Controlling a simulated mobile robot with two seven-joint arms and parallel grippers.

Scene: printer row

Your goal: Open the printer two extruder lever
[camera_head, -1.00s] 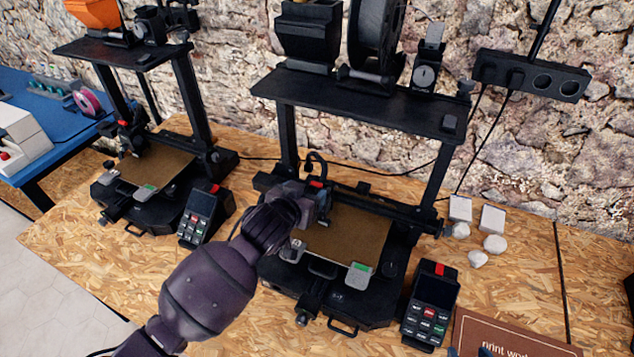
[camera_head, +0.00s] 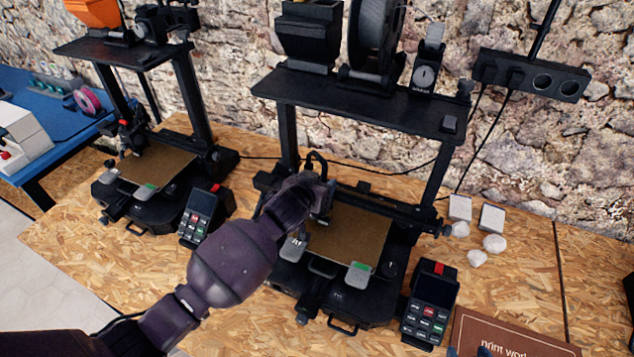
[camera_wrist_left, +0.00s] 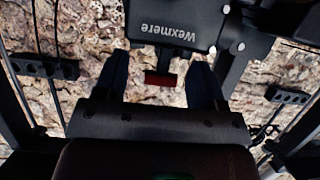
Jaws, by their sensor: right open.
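The nearer black printer (camera_head: 345,300) stands mid-bench with its brown bed under a gantry. My left gripper (camera_head: 322,192) is at its print head and hides most of it in the head view. In the left wrist view, the dark extruder body marked "Wexmere" (camera_wrist_left: 180,22) is ahead. A red-tipped lever (camera_wrist_left: 160,79) points from it into the space between my left gripper's (camera_wrist_left: 158,82) two spread fingers. The fingers appear clear of the lever on both sides. Two dark tips of my right gripper (camera_head: 468,352) show apart at the bottom edge, with nothing visible between them.
Another black printer (camera_head: 150,185) stands to the left. Keypads (camera_head: 430,303) and (camera_head: 200,215) stand beside the printers. A brown sign (camera_head: 510,335) lies at front right. White blocks (camera_head: 460,208) and pale lumps sit right of the printer. A shelf (camera_head: 360,105) spans above.

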